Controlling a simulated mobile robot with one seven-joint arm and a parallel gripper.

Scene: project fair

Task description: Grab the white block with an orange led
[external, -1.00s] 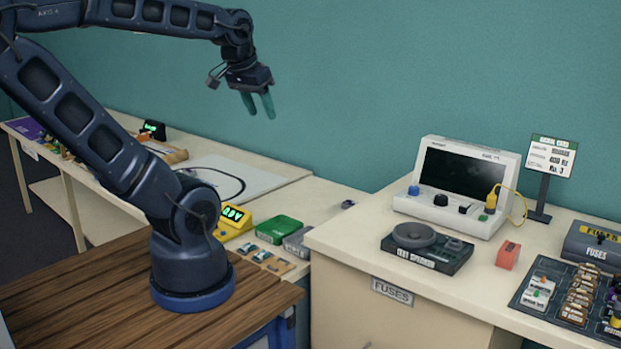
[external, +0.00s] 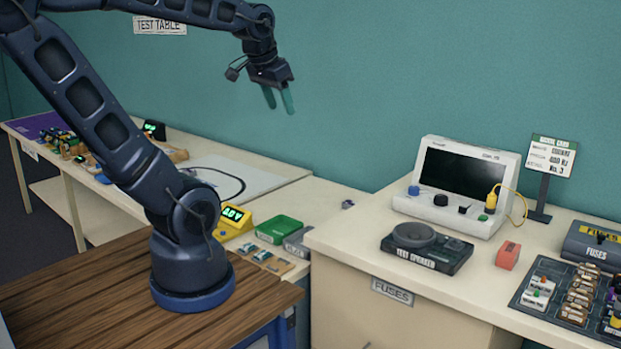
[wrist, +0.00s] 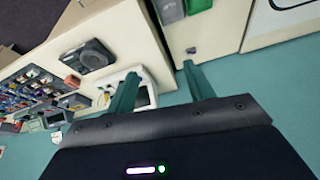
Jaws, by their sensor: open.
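Two small white blocks sit on a dark tray (external: 520,296) at the right of the counter in the external view. The farther white block (external: 542,285) has a small orange-red spot on top. The nearer white block (external: 536,298) shows a green spot. Both are small, so the lights are hard to make out. My gripper (external: 278,100) is open and empty, high in the air to the left of the counter and far from the blocks. In the wrist view its fingers (wrist: 160,70) are spread apart, and the white blocks are too small to tell there.
A white oscilloscope (external: 462,184), a black test speaker (external: 427,249) and a red block (external: 508,255) stand between my gripper and the tray. A sign on a stand (external: 550,157) and a grey fuse box (external: 600,246) are behind it. Brown fuses (external: 578,300) lie beside the blocks.

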